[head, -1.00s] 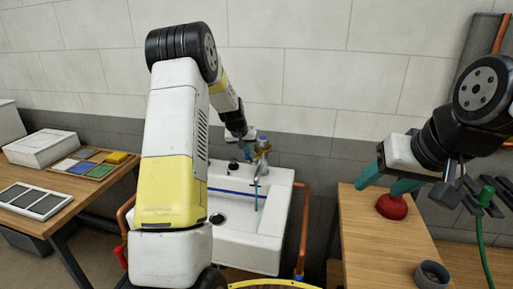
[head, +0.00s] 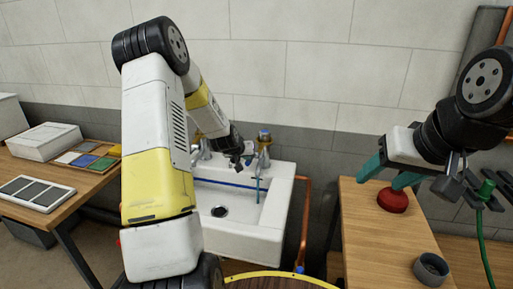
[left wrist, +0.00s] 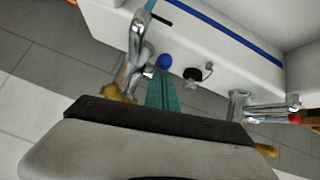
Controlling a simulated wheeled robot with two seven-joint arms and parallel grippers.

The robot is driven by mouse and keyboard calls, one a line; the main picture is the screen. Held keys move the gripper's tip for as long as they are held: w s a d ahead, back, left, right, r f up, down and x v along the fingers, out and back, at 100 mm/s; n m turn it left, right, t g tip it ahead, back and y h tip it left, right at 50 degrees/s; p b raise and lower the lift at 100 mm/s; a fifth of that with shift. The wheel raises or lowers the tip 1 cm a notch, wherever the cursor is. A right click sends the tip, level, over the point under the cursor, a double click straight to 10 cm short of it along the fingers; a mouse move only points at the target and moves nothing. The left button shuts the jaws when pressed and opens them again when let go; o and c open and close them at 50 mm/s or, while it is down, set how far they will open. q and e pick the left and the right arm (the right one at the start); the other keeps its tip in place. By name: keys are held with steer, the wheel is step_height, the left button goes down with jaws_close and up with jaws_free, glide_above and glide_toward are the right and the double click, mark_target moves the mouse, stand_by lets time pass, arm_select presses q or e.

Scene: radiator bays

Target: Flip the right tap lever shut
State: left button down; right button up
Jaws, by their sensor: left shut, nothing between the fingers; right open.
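The right tap (head: 264,150) stands at the back right of the white sink, with a blue-topped part. My right gripper (head: 378,181) is open and empty above the right bench.
The left tap (head: 203,150) shows partly behind my left arm; its red mark (left wrist: 294,113) is in the wrist view. A blue strip (head: 225,183) crosses the sink (head: 250,243).

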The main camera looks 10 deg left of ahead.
arm_select(q)
steer(key=f, duration=0.1)
steer(key=s+f, duration=0.1)
steer(key=f, duration=0.1)
steer(key=shift+s, duration=0.3)
steer(key=shift+a, duration=0.15)
steer(key=shift+r, duration=0.1)
step_height(320, 180, up, 5)
steer(key=s+a+r, duration=0.1)
steer(key=s+r, duration=0.1)
steer(key=s, duration=0.6)
steer(key=shift+s+a+r, duration=0.15)
steer(key=shift+s+r, duration=0.2)
